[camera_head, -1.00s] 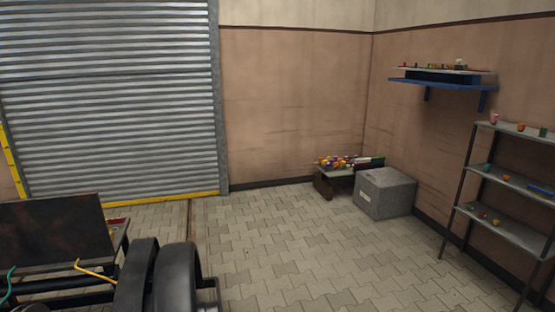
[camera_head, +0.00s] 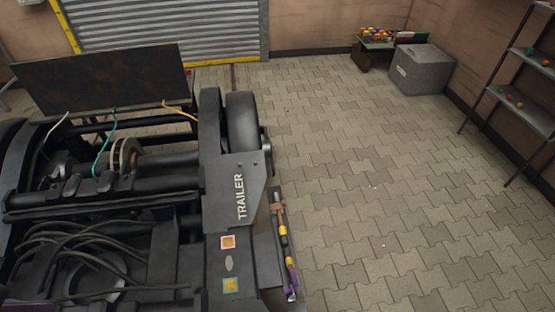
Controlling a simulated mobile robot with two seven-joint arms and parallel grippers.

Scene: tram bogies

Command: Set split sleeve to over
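A black bogie marked TRAILER (camera_head: 240,197) fills the left and lower left of the head view. I cannot pick out the split sleeve for certain. A thin rod or cable with brown, yellow and purple parts (camera_head: 285,245) runs along the bogie's right side; the parts are too small to tell which, if any, is the sleeve. A white, a teal (camera_head: 105,145) and a yellow cable (camera_head: 180,111) come down from a dark rusty panel (camera_head: 105,77) at the bogie's far end. Neither of my grippers is in view.
Black hoses (camera_head: 75,240) lie across the bogie's near part. A grey box (camera_head: 420,69) and a low stand with colourful small items (camera_head: 376,37) are by the far wall. A shelf rack (camera_head: 522,108) stands at the right. The paved floor between is clear.

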